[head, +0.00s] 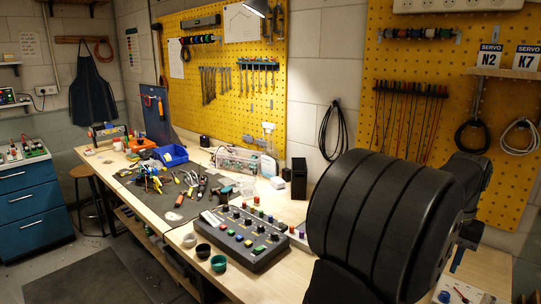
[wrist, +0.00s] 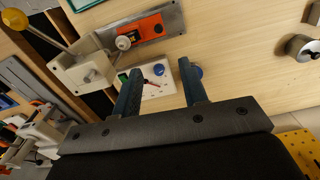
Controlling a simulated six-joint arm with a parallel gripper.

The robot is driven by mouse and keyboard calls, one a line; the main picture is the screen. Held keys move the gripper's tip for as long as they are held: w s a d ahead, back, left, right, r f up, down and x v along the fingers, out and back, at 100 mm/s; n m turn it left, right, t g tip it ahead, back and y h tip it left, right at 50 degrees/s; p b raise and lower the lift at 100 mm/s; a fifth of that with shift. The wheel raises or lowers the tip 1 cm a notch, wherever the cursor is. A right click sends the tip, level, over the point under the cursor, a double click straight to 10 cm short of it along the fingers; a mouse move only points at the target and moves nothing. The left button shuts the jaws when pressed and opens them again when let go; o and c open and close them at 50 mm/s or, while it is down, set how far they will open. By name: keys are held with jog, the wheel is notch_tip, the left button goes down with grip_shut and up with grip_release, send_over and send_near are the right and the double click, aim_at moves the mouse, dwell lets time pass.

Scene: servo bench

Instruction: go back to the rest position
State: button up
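My gripper (wrist: 158,78) shows in the wrist view with its two dark blue-grey fingers apart and nothing held between them. It is above the wooden bench top (wrist: 235,60). A white panel (wrist: 158,87) with a red part and small sockets lies beyond and between the fingers, and a blue round knob (wrist: 196,71) shows by the right fingertip. In the head view, my large black arm covers the right side of the bench, and the gripper's fingers cannot be made out clearly there.
In the wrist view, a metal bracket with an orange switch block (wrist: 145,28) and a yellow-knobbed lever (wrist: 15,19) stand at upper left. Metal cylinders (wrist: 301,47) sit at right. In the head view, a button box (head: 240,236), cups (head: 218,262) and a tool mat (head: 150,200) occupy the bench.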

jog(key=shift+n, duration=0.5)
grip_shut()
jog(key=w+a+f+n+g+h, duration=0.35)
jog(key=a+f+n, duration=0.2)
jog(key=n, duration=0.45)
jog(key=w+a+f+n+g+h, duration=0.2)
jog(key=w+a+f+n+h, duration=0.3)
jog(key=n, duration=0.4)
jog(key=shift+t+y, duration=0.25)
jog(key=shift+y, duration=0.5)
jog(key=x, duration=0.8)
jog(key=shift+s+a+f, duration=0.1)
jog(key=shift+s+f, duration=0.2)
jog(key=shift+s, duration=0.1)
jog(key=s+d, duration=0.2)
jog(key=shift+d+f, duration=0.25)
jog(key=shift+d, duration=0.1)
jog(key=shift+s+d, duration=0.2)
jog(key=shift+d, duration=0.15)
